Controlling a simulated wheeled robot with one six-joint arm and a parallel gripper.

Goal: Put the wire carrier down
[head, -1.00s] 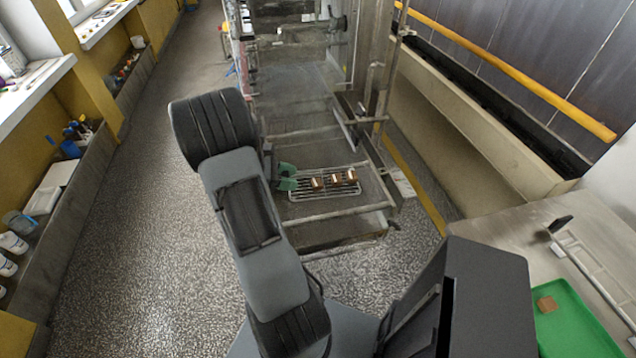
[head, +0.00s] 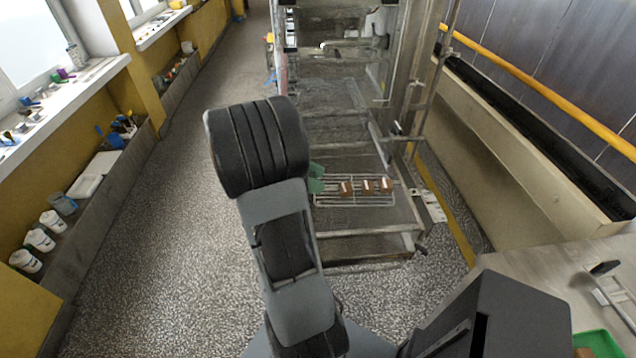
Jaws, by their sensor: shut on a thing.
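The wire carrier (head: 352,204) is a flat silver wire rack inside the open front of the machine. Several small copper-brown blocks (head: 367,187) sit in a row on it. My gripper (head: 317,184), with green fingers, is at the left end of the carrier and is shut on it. My arm hides part of the gripper. The carrier looks level, but I cannot tell whether it touches the surface beneath it.
The machine's front cross bar (head: 365,232) lies just nearer than the carrier, with metal posts to the right. A worktop with a green tray (head: 597,344) is at lower right. Tubs (head: 40,240) and tools line the left ledge. The speckled floor (head: 160,240) at left is clear.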

